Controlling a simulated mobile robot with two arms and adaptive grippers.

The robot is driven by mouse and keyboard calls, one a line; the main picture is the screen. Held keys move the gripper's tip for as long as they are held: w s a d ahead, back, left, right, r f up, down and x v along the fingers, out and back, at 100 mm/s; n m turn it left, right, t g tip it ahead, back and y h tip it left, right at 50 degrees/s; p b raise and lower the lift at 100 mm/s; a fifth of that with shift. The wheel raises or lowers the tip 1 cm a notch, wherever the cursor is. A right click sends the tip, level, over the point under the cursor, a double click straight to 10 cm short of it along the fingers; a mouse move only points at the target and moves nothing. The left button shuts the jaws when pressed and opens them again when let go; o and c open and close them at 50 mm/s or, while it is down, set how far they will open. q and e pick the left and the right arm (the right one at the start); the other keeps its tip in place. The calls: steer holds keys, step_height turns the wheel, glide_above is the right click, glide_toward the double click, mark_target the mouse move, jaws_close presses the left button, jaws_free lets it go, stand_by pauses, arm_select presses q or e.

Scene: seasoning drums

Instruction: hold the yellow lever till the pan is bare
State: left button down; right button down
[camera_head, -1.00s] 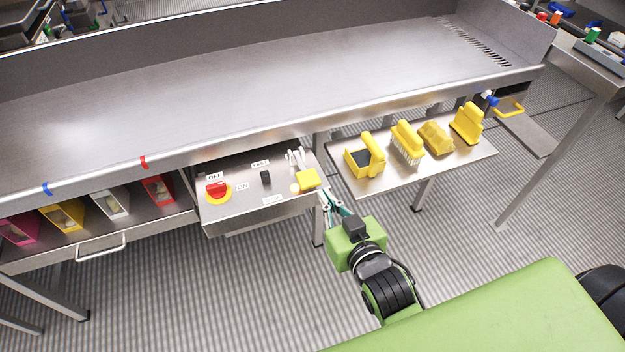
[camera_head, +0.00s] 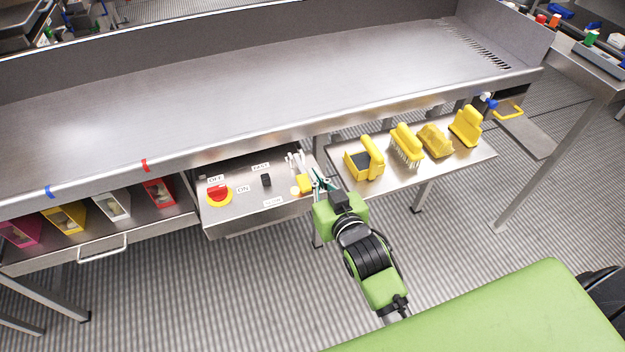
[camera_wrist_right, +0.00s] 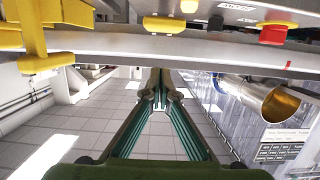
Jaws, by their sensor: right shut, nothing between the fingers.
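The yellow lever (camera_head: 305,184) is a small yellow block on the right of the steel control panel (camera_head: 235,212). It also shows as a yellow block (camera_wrist_right: 164,24) at the top of the right wrist view. My right gripper (camera_head: 319,180) is at the panel's right edge, just right of the lever and partly covering it. Its green fingers (camera_wrist_right: 161,88) are together and empty. In the wrist view they appear apart from the lever; contact cannot be told in the head view. The wide steel pan (camera_head: 250,95) above shows no food on its visible surface. My left gripper is not in view.
A red knob on a yellow disc (camera_head: 218,194) and a black switch (camera_head: 266,180) are left of the lever. A side shelf (camera_head: 400,172) holds several yellow tools close to my right gripper. Coloured bins (camera_head: 112,205) stand under the pan at left.

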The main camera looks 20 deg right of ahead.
mark_target(303, 171)
steer(key=w+f, duration=0.2)
steer(key=f, duration=0.1)
steer(key=shift+w, duration=0.25)
steer(key=shift+f, duration=0.8)
steer(key=shift+s, duration=0.1)
